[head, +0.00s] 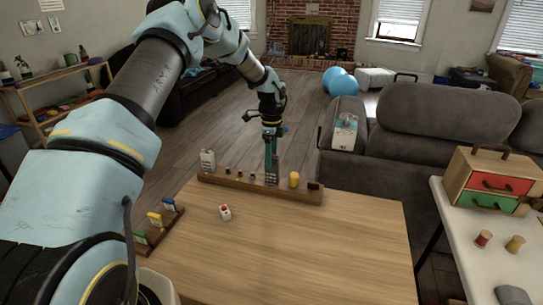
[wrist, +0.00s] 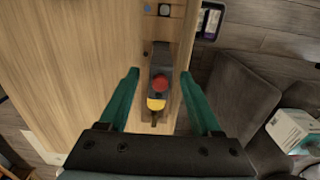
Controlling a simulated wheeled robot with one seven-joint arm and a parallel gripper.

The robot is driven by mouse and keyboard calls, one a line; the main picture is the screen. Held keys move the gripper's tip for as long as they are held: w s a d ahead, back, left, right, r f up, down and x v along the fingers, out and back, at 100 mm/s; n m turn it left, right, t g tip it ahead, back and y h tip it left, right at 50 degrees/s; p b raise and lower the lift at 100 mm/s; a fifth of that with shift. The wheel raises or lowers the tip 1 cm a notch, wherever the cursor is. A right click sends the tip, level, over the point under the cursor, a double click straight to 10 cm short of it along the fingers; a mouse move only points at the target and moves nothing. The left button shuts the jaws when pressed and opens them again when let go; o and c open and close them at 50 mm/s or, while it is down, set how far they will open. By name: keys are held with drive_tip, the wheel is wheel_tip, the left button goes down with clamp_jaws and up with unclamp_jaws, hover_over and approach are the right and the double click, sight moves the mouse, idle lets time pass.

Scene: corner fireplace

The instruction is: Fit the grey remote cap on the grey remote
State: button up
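My gripper (head: 271,178) hangs over a wooden rail at the far edge of the table. In the wrist view its two teal fingers (wrist: 160,74) stand apart, with bare space between each finger and the things below. A grey piece with a button-like pattern, which looks like the grey remote (head: 271,179), stands in the rail at the fingers. A dark grey piece (wrist: 160,54) shows between the fingers in the wrist view, beside a red round top (wrist: 160,83) and a yellow one (wrist: 156,104). I cannot tell which piece is the grey cap.
The rail (head: 230,184) also holds a white piece (head: 208,159), a yellow piece (head: 294,180) and a dark block (head: 314,185). A small white-and-red box (head: 225,212) lies on the table (head: 310,245). A coloured-card rack (head: 158,229) is at left. The table's right side is clear.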

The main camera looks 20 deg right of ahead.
wheel_tip(320, 180, up, 10)
drive_tip(key=b, duration=0.3)
drive_tip(key=shift+r, duration=0.25)
drive_tip(key=s+a+r+n, duration=0.25)
drive_tip(key=a+n, duration=0.35)
drive_tip(key=a, duration=0.6)
drive_tip(key=s+a+r+n, duration=0.1)
drive_tip(key=s+a+n, duration=0.2)
drive_tip(key=a+n, duration=0.6)
drive_tip(key=s+a+f+n+t, duration=0.1)
drive_tip(key=s+a+n, duration=0.9)
drive_tip(key=a, duration=0.7)
drive_tip(key=s, duration=0.3)
drive_tip(key=shift+s+a+t, duration=0.15)
drive_tip(key=shift+s+t, duration=0.15)
drive_tip(key=shift+s, duration=0.05)
